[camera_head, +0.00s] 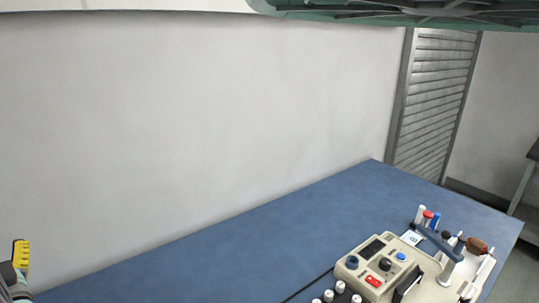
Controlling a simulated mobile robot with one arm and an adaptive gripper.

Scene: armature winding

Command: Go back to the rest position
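My gripper is not clearly seen in the head view, so what it holds cannot be told. The blue-topped table (250,245) runs from the lower left to the right along the wall. A beige control unit (375,262) with a dark display, a red switch and blue and black knobs stands at its right front.
A yellow ribbed piece (20,253) on a grey body is cut off at the left edge; I cannot tell what it is. Small bottles and coloured-capped items (428,217) stand by the unit. White-topped spools (340,287) are in front. The table's middle is clear.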

